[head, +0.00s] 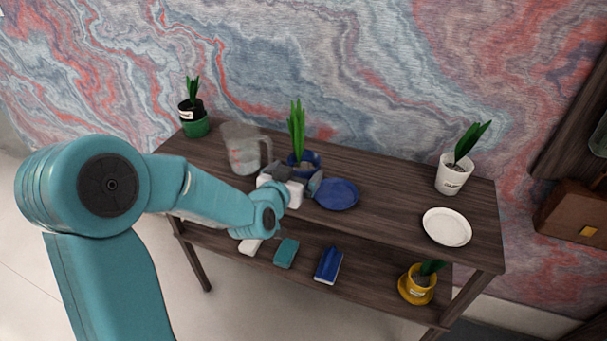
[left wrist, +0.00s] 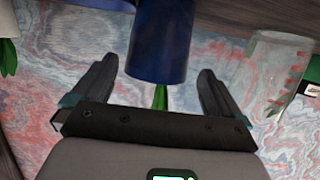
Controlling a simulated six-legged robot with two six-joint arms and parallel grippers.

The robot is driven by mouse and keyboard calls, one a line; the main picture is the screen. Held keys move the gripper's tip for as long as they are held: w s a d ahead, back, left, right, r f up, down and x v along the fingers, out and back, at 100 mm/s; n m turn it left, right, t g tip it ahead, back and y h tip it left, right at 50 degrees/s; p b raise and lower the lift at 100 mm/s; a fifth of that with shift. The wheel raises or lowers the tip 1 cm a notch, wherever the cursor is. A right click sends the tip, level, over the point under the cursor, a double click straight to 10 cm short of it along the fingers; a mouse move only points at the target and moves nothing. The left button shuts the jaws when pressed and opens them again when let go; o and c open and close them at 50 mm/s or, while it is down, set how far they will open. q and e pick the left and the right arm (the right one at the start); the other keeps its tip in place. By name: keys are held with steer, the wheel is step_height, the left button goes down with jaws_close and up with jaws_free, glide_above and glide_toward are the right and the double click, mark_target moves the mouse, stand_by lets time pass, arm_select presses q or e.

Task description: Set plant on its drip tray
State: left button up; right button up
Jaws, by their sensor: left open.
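The plant in a blue pot (head: 304,158) stands upright on the top shelf towards the back, with tall green leaves. A round blue drip tray (head: 337,194) lies empty just right of and in front of it. My left gripper (head: 298,180) is open at the front of the blue pot. In the left wrist view, which is upside down, the blue pot (left wrist: 162,42) shows between the two spread fingers (left wrist: 155,75), with a gap on each side. Whether a finger touches it cannot be told. My right gripper is not in view.
A clear measuring jug (head: 243,152) stands left of the blue pot. A white potted plant (head: 452,176) and white saucer (head: 447,227) are at the right. The lower shelf holds a yellow pot (head: 420,280) and several small items.

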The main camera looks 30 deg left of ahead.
mark_target(307, 164)
arm_select(q)
steer(key=x, duration=0.5)
steer(key=shift+w+d+f, duration=0.1)
steer(key=shift+d+f, duration=0.05)
steer(key=c, duration=1.3)
